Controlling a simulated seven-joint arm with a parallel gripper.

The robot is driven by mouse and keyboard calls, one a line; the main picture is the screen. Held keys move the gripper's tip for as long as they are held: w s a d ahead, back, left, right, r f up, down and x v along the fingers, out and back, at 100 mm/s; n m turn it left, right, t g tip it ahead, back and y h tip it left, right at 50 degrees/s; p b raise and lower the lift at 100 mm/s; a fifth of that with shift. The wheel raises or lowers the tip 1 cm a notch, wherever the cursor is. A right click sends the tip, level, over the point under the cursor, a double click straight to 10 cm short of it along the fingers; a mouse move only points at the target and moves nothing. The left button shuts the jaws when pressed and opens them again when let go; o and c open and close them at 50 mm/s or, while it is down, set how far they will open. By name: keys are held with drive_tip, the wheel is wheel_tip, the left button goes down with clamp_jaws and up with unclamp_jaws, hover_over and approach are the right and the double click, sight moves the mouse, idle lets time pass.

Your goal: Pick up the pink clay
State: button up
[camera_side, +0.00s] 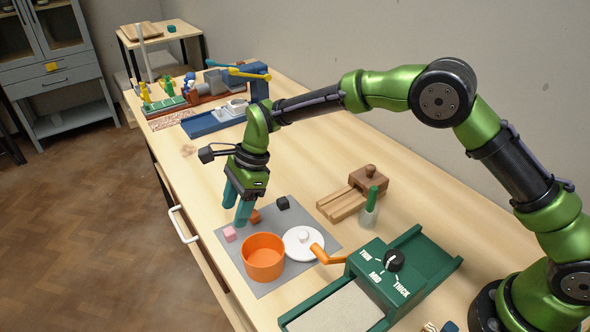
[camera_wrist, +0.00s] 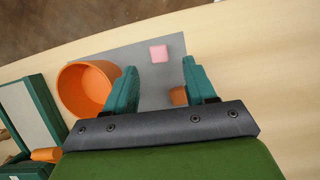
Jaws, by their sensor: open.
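The pink clay (camera_side: 229,234) is a small block lying on the grey mat (camera_side: 291,215), left of the orange pot. In the wrist view the pink clay (camera_wrist: 158,53) lies on the mat ahead of my fingertips, between their lines and apart from them. My gripper (camera_side: 236,208) is open and empty, with its teal fingers pointing down above the mat's far edge. In the wrist view my gripper (camera_wrist: 160,75) shows both fingers spread. A brown-orange block (camera_wrist: 178,96) lies close to the right-hand finger, partly hidden; it also shows in the side view (camera_side: 255,216).
An orange pot (camera_side: 263,258) stands close to the pink clay, with a white lid (camera_side: 303,243) beside it. A black block (camera_side: 283,203) lies on the mat's far side. A green roller machine (camera_side: 385,275) and a wooden block (camera_side: 368,180) stand nearby. The table's front edge is close to the clay.

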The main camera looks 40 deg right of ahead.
sight(229, 230)
drive_tip(key=shift+x, duration=2.75)
drive_tip(key=shift+s, duration=0.1)
clamp_jaws()
